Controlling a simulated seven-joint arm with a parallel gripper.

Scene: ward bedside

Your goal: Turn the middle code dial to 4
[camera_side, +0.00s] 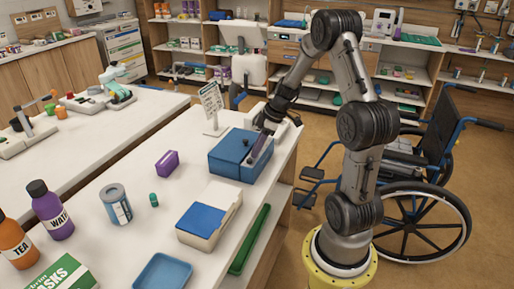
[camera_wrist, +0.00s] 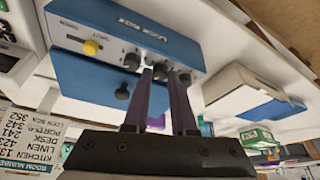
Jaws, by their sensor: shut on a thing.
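The blue lock box (camera_side: 228,163) stands on the white table near its right edge in the side view. The middle code dial (camera_wrist: 160,72) sits between my two fingertips. My gripper (camera_wrist: 163,76) is shut on that dial, with a finger on each side of it. One dial (camera_wrist: 132,61) shows to the left and another (camera_wrist: 185,78) to the right. The dial's number is too small to read.
A printed room-number card (camera_side: 211,101) stands behind the box.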

